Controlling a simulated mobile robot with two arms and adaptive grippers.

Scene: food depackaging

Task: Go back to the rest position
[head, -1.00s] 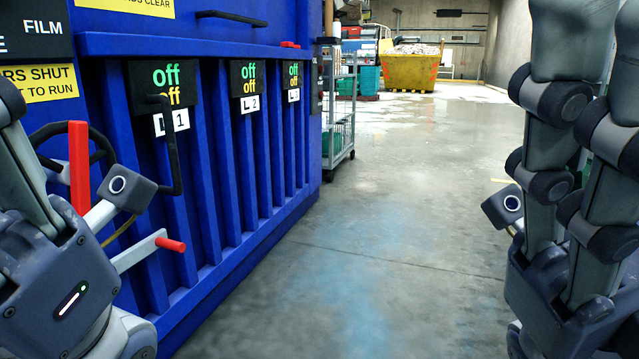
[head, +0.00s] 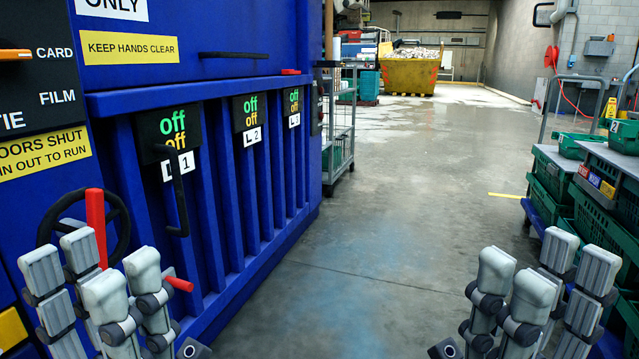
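My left gripper (head: 94,268) is at the lower left of the head view, its fingers pointing up and spread apart, with nothing seen between them. It shows in front of the blue machine (head: 215,65) and partly hides a black handwheel and a red lever (head: 96,225); I cannot tell whether it touches them. My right gripper (head: 543,275) is at the lower right, also fingers up, spread and empty, over the floor and beside the crates in the picture. Both wrists are mostly cut off by the bottom edge.
The blue machine lines the left side, with a black handle (head: 180,200) and several "off" panels. Green crates (head: 607,213) are stacked at the right. A wire trolley (head: 340,125) and a yellow skip (head: 410,76) stand farther back. The middle floor (head: 390,200) is clear.

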